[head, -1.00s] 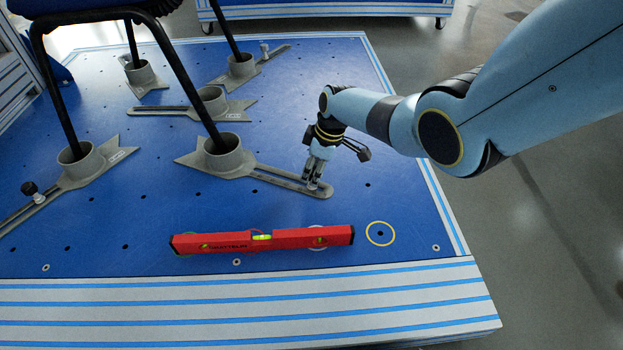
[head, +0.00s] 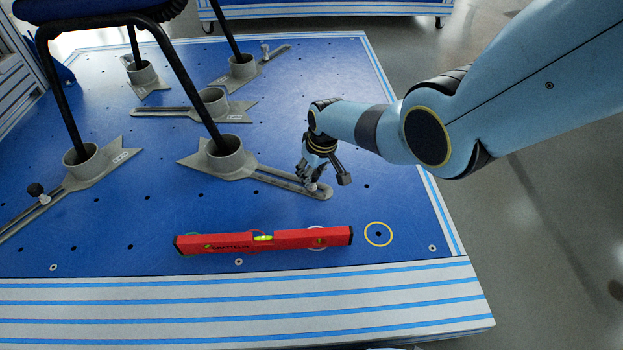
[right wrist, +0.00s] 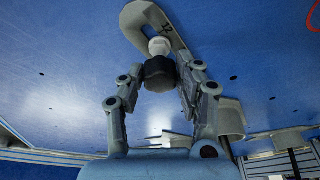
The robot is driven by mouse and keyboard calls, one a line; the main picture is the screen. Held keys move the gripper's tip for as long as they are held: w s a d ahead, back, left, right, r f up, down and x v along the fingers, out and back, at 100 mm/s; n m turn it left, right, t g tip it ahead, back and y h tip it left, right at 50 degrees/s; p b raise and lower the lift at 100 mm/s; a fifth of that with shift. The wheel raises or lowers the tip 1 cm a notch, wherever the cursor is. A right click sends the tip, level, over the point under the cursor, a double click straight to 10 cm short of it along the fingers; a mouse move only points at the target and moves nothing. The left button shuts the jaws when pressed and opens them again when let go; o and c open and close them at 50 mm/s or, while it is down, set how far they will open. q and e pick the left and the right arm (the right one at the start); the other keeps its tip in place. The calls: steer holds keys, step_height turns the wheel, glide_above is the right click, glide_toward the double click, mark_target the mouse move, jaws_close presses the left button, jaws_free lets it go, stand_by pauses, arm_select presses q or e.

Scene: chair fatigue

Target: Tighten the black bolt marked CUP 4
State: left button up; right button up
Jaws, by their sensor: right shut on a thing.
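My right gripper (head: 312,184) is at the slotted end of the long grey foot of the front middle cup (head: 222,152). In the right wrist view its fingers (right wrist: 158,78) are shut on a black bolt head (right wrist: 159,73), one finger on each side. A pale collar (right wrist: 159,47) shows between the head and the slotted grey foot (right wrist: 142,18). In the head view the gripper mostly hides the bolt. I cannot read a CUP 4 mark. My left gripper is not in view.
A red spirit level (head: 265,241) lies in front of the gripper, with a yellow ring (head: 378,234) to its right. A black chair leg (head: 185,82) stands in the cup. The blue table is clear right of the gripper.

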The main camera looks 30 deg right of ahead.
steer(key=shift+m, duration=0.3)
jaws_close()
jaws_free()
steer(key=shift+m+h, duration=0.3)
steer(key=shift+m, duration=1.6)
jaws_close()
jaws_free()
steer(key=shift+a+m+h, duration=0.1)
steer(key=shift+m+h, duration=0.3)
steer(key=shift+m, duration=0.6)
steer(key=shift+m+g, duration=0.3)
steer(key=shift+m, duration=0.7)
jaws_close()
steer(key=shift+w, duration=0.1)
steer(key=o, duration=1.1)
jaws_free()
steer(key=shift+o, duration=0.2)
